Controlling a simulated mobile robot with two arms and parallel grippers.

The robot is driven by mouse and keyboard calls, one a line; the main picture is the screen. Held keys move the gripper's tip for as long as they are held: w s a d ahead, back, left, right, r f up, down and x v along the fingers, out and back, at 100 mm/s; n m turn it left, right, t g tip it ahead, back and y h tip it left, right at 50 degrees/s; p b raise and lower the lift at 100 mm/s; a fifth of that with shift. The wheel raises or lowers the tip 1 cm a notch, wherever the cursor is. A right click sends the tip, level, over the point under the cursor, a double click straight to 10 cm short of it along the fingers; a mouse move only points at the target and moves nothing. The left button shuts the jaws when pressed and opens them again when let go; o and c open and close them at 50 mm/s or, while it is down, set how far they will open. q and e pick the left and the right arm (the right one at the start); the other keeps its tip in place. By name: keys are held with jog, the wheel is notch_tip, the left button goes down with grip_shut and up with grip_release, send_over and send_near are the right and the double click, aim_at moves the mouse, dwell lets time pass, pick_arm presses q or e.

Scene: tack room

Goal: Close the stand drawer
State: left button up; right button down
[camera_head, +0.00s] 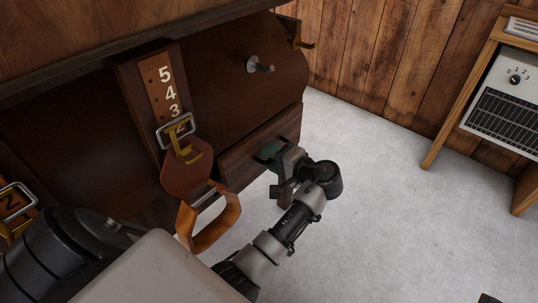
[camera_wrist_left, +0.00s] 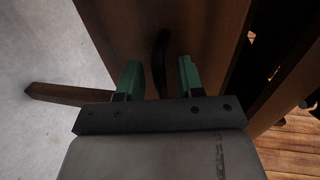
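The stand drawer (camera_head: 262,144) is a dark brown wooden front low on the right part of the brown stand. In the left wrist view its brown front (camera_wrist_left: 205,30) fills the upper middle, and a dark gap shows beside its right edge. How far it stands out is hard to tell. My left gripper (camera_head: 270,152) is at the drawer front. In the left wrist view its two green fingers (camera_wrist_left: 159,80) are apart, with a dark curved handle (camera_wrist_left: 160,55) between them. A space shows on each side of the handle. My right gripper is out of view.
The stand (camera_head: 70,120) carries a numbered plate (camera_head: 165,92), a metal peg (camera_head: 259,66) and a hanging leather strap (camera_head: 215,222) with a buckle, left of my arm. A wooden table (camera_head: 450,105) with a white heater (camera_head: 505,105) is at right. Grey floor between is clear.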

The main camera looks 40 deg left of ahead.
aim_at(259, 149)
pick_arm(q)
grip_shut()
jog(key=a+p, duration=0.1)
jog(key=a, duration=0.2)
jog(key=shift+w+a+r+p, duration=0.15)
jog(key=shift+a+p, duration=0.2)
jog(key=shift+a, duration=0.35)
grip_release()
jog(key=shift+a, duration=0.15)
